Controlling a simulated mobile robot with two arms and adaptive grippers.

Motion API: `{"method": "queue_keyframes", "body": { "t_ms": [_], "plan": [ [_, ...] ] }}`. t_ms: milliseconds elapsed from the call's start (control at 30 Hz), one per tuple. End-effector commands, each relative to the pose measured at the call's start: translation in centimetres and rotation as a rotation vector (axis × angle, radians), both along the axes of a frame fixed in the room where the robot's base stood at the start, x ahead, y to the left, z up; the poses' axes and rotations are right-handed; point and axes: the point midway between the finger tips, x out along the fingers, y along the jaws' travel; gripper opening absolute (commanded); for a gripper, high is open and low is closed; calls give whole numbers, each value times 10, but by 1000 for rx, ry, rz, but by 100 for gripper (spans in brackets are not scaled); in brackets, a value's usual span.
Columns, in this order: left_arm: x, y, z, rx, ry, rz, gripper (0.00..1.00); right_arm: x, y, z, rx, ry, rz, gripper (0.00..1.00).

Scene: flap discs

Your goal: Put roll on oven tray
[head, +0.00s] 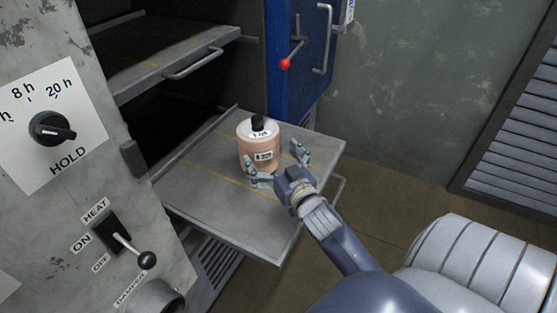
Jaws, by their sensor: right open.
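The roll (258,152) is a peach-coloured cylinder with a white label, a pale top and a dark knob on it. It stands upright on the pulled-out lower oven tray (225,215), towards its back right part. My right gripper (276,160) is open at the roll's near right side, one finger in front of it and the other to its right. Whether a finger touches the roll I cannot tell. The left gripper is not in view.
An upper tray (170,55) with a handle sits above in the oven. The control panel (70,150) with a dial and a heat lever (147,260) is at left. The blue oven door (295,60) stands open behind. The tray's front left area is bare.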

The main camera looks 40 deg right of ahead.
Motion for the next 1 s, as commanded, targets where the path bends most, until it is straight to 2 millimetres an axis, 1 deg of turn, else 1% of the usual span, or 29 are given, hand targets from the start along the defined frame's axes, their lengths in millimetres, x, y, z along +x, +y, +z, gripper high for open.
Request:
{"method": "queue_keyframes", "body": {
  "t_ms": [33,100,200,300,467,1000],
  "plan": [
    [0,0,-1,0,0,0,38,-10,2,-2,2,3,-1,100],
    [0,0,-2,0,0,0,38,-21,4,-1,1,2,-2,100],
    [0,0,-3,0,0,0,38,-33,6,-1,1,1,-1,100],
    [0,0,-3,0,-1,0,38,-41,8,0,0,0,-1,100],
    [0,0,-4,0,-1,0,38,-46,9,1,-1,-1,-1,100],
    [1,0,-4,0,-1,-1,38,-45,9,1,0,-1,-1,100]
  ]
}}
